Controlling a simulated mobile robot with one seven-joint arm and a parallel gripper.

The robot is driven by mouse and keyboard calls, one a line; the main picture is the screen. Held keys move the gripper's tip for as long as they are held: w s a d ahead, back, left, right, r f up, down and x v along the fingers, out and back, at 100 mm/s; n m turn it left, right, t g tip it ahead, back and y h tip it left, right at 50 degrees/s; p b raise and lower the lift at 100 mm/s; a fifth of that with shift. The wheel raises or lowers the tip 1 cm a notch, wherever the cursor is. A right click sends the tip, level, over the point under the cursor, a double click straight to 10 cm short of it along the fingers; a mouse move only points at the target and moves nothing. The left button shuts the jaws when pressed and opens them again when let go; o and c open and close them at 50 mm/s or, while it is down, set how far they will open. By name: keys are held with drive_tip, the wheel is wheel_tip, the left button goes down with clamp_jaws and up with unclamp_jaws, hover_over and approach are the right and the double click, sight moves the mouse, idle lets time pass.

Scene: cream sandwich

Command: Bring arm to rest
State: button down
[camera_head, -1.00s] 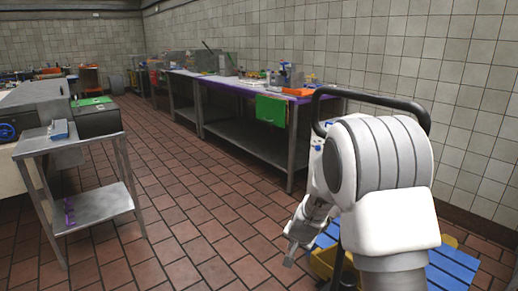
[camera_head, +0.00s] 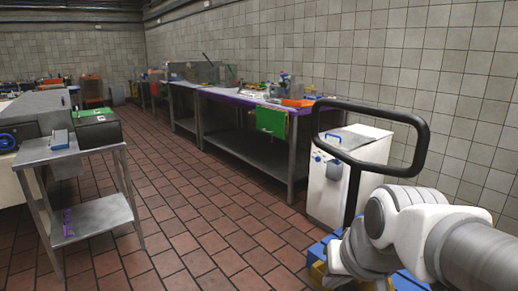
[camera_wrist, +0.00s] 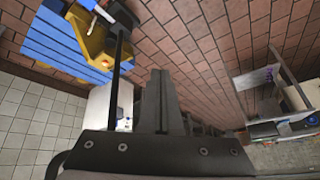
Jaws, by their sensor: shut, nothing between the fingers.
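My gripper (camera_wrist: 158,98) shows in the wrist view with its dark fingers together and nothing between them. It points out over the brown tiled floor (camera_wrist: 200,50) and is apart from any object. In the head view my white and grey arm is bent low at the bottom right. The gripper itself cannot be made out there, at or below the bottom edge.
A black bar handle (camera_head: 424,150) rises beside my arm, above a blue and yellow base (camera_wrist: 75,45). A white cabinet (camera_head: 325,195) stands behind it. A long metal table (camera_head: 250,155) lines the wall. A small steel table (camera_head: 95,215) is left. The middle floor is clear.

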drive_tip(key=s+d+h, duration=0.1)
drive_tip(key=s+d, duration=0.1)
drive_tip(key=s, duration=0.5)
wheel_tip(320, 180, up, 23)
drive_tip(key=p, duration=2.2)
drive_tip(key=shift+w+a+n+p, duration=0.15)
drive_tip(key=shift+n+p, duration=0.15)
drive_tip(key=shift+n, duration=0.1)
